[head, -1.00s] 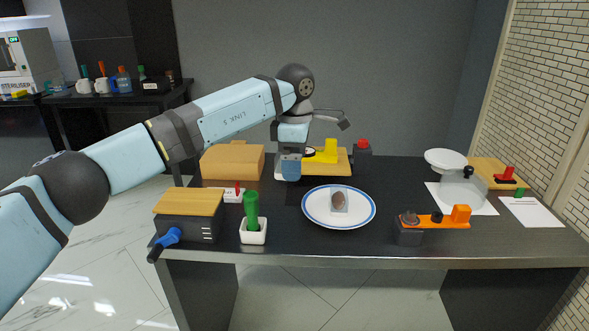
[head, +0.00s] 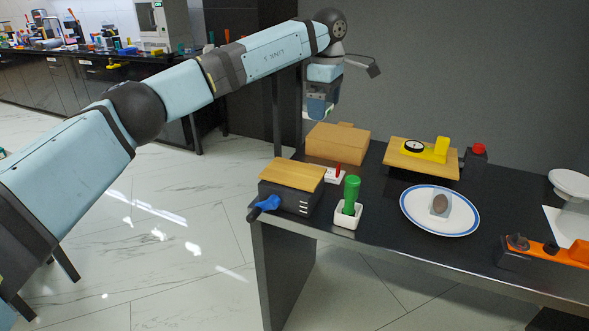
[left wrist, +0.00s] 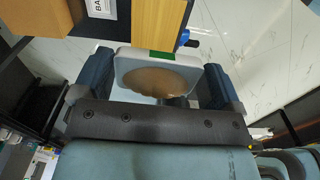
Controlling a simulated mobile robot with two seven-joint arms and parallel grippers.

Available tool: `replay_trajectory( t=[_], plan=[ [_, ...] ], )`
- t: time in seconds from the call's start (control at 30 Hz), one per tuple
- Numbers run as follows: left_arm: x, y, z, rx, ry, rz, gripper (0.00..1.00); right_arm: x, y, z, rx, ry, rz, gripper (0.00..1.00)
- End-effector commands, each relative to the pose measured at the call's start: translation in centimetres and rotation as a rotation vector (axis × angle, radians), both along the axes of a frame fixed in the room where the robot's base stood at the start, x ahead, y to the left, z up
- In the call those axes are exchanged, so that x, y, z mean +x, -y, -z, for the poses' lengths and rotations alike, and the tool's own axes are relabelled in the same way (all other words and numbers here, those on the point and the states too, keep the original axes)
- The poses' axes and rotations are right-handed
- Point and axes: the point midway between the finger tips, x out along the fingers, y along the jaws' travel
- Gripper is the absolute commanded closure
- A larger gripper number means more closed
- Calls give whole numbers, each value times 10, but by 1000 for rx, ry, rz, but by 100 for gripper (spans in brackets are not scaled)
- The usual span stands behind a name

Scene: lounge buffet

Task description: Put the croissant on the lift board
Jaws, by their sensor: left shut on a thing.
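My left gripper (head: 320,108) is raised above the back left of the table, over the tan box, pointing down. In the left wrist view its fingers (left wrist: 158,82) are shut on a rounded white piece with a brown ridged croissant (left wrist: 158,82) in it. The lift board (head: 292,174) is a wooden plate on a dark vented base with a blue crank (head: 268,204), at the table's left front corner. It also shows in the left wrist view (left wrist: 160,22), bare and beyond the held piece. My right gripper is not in view.
A tan box (head: 338,146) stands behind the lift. A green-handled tool (head: 351,193) stands upright in a white cup (head: 347,218) to its right. A yellow scale (head: 428,152) sits on a wooden board behind.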

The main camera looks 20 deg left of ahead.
Motion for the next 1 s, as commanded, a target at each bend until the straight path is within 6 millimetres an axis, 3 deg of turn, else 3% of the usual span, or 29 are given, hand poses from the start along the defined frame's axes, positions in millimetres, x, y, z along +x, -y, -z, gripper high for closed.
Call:
replay_trajectory(
  t=[0.03,0.1,0.23,0.33,0.8,1.0],
  plan=[
    [2,-19,-8,-1,1,-8,32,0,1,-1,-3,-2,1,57],
    [3,-38,-15,-3,0,-11,32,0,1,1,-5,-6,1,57],
    [5,-59,-21,-6,0,-14,32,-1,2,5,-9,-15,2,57],
    [5,-65,-13,-6,-2,-14,32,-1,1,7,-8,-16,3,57],
    [4,-65,105,-8,-2,-15,32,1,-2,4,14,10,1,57],
    [5,-65,132,-7,0,-15,32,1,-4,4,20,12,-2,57]
  ],
)
